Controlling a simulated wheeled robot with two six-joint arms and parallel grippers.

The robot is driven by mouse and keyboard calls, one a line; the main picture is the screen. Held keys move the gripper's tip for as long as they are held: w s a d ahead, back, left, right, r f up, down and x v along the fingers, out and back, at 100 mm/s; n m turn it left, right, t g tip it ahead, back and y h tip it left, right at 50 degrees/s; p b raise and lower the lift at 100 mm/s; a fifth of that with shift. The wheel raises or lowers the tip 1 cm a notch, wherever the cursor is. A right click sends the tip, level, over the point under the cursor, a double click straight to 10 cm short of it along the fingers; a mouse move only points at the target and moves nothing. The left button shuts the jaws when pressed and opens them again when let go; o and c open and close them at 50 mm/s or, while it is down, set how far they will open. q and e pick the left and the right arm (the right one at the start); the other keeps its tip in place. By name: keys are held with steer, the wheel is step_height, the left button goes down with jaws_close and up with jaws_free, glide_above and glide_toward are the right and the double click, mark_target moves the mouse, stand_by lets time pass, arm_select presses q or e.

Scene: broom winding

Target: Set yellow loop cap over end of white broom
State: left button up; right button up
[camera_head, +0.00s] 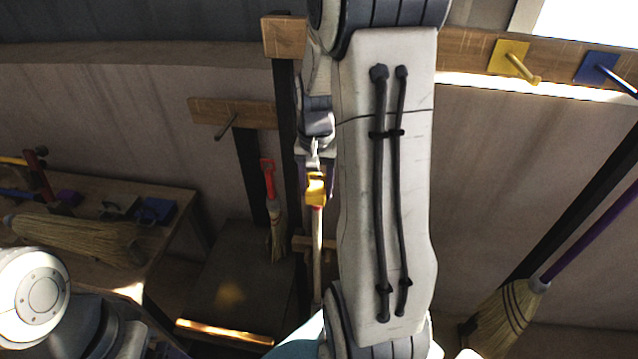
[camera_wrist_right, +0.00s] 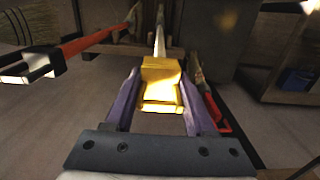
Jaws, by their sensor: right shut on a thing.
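The yellow loop cap (camera_head: 316,189) is between the fingers of my right gripper (camera_head: 314,168). In the right wrist view the purple fingers (camera_wrist_right: 155,102) are shut on the yellow cap (camera_wrist_right: 161,72). The pale shaft of the white broom (camera_head: 317,245) runs straight down from the cap, and it also shows beyond the cap in the wrist view (camera_wrist_right: 160,42). The cap lines up with the shaft's end; I cannot tell how far it sits over it. The broom's lower part is hidden behind my right arm. My left arm shows at the lower left, its gripper out of view.
A red-handled broom (camera_head: 271,205) hangs close to the left. A straw broom (camera_head: 75,238) lies on the wooden table at left. Yellow (camera_head: 510,60) and blue (camera_head: 597,68) pegs are on the right rail, above a purple-handled broom (camera_head: 510,310).

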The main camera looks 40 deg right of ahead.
mark_target(317, 175)
steer(key=shift+f+b, duration=0.45)
steer(key=shift+f, duration=0.25)
steer(key=o, duration=1.4)
steer(key=shift+r+p, duration=3.3)
steer(key=shift+r, duration=0.25)
steer(key=shift+f, duration=0.1)
